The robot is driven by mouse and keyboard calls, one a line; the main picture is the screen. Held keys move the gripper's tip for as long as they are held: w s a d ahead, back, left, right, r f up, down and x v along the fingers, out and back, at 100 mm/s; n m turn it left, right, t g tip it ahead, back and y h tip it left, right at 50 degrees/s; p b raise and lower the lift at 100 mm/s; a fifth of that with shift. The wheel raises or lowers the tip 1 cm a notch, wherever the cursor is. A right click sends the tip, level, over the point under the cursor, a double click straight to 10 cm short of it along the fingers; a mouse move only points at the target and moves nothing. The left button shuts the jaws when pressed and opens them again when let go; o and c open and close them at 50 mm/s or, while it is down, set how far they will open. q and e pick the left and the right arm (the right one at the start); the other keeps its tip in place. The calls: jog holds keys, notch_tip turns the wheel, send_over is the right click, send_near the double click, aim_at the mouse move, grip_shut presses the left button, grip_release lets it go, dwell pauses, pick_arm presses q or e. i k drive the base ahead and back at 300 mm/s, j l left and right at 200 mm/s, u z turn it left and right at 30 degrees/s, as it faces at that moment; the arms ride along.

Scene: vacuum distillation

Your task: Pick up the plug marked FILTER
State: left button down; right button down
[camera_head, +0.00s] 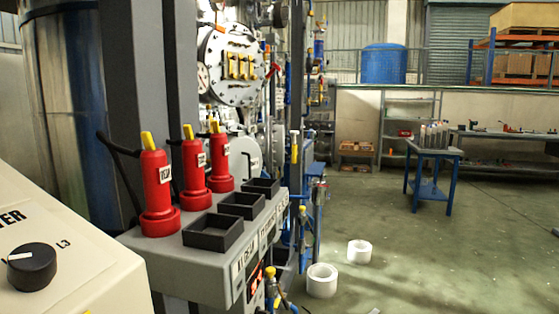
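Three red plugs with yellow tips stand upright in a row on a grey bench at left centre. The nearest plug (158,196) is the largest in view. The middle plug (194,172) and the far plug (220,162) stand behind it. Each carries a small white label, but the lettering is too small or too turned to read, so I cannot tell which one is marked FILTER. Black cables run to the plugs. Neither of my grippers is in view.
Three black open trays (212,234) sit in a row right of the plugs on the grey bench (176,253). A cream panel (75,282) with a black knob (31,267) fills the lower left. White rolls (322,281) lie on the floor. A blue table (433,150) stands farther right.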

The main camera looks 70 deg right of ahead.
aim_at(219, 148)
jog(key=k+j+z, duration=0.15)
jog(key=z, duration=1.5)
jog(key=k+z, duration=0.2)
jog(key=k+u, duration=0.5)
jog(key=u, duration=0.15)
jog(key=l+u, duration=0.15)
jog(key=u, duration=0.35)
jog(key=l+u, duration=0.2)
jog(key=u, duration=0.25)
jog(key=l+u, duration=0.2)
jog(key=u, duration=0.3)
jog(key=k+l, duration=0.1)
jog(key=l, duration=0.45)
jog(key=k+l, duration=0.1)
jog(key=l, duration=0.45)
jog(key=k+l, duration=0.1)
jog(key=l, duration=0.4)
jog(key=k+l, duration=0.1)
jog(key=l, duration=0.45)
